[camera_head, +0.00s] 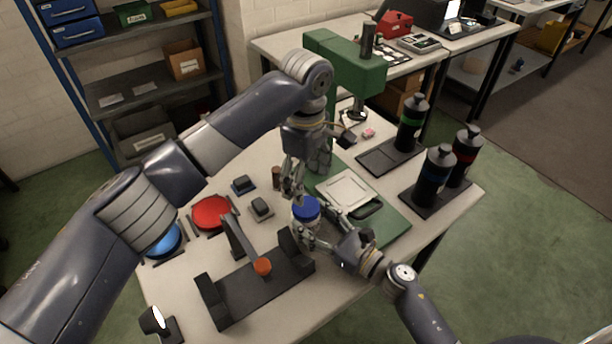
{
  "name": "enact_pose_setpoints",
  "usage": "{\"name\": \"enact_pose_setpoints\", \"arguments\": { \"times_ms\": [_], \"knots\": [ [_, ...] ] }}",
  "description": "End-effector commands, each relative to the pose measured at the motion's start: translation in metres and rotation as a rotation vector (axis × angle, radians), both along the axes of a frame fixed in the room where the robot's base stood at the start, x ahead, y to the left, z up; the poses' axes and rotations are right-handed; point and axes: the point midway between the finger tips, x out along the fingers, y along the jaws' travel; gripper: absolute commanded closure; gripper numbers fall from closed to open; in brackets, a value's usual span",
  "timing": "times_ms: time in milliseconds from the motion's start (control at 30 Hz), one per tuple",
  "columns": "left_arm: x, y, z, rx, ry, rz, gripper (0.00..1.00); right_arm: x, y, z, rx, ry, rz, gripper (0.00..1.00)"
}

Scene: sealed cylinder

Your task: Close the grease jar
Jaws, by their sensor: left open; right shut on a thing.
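The grease jar (304,224) is a small pale jar near the middle of the table. A blue lid (307,208) sits on its top. I cannot tell how tightly the lid is seated. My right gripper (313,230) comes in from the lower right and is shut on the jar, its fingers around the jar's body and hiding part of it. My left gripper (291,190) points down, open and empty, just above and behind the lid, to its upper left in the picture.
A black fixture (262,287) with an orange knob stands in front. A red disc (210,213) lies to the left. A green press (345,65) rises behind my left gripper. Black bottles (433,178) stand at the right. A white tray (347,188) sits close beside the jar.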

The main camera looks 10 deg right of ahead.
Motion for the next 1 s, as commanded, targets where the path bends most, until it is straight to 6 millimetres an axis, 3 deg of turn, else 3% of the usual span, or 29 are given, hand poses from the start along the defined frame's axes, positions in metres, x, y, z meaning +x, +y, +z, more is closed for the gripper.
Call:
{"name": "enact_pose_setpoints", "arguments": {
  "times_ms": [533, 967, 1000],
  "knots": [
    [0.0, 0.001, -0.071, 0.001, 0.003, -0.001, 0.27, 0.0, 0.0, 0.0, 0.001, -0.001, 0.0, 1.0],
    [0.0, 0.0, -0.079, 0.001, 0.001, -0.001, 0.27, 0.0, 0.0, 0.0, 0.001, -0.001, 0.0, 1.0],
    [0.0, 0.0, -0.079, 0.001, 0.001, -0.001, 0.36, 0.0, 0.0, 0.0, 0.001, -0.001, 0.0, 1.0]
  ]
}}
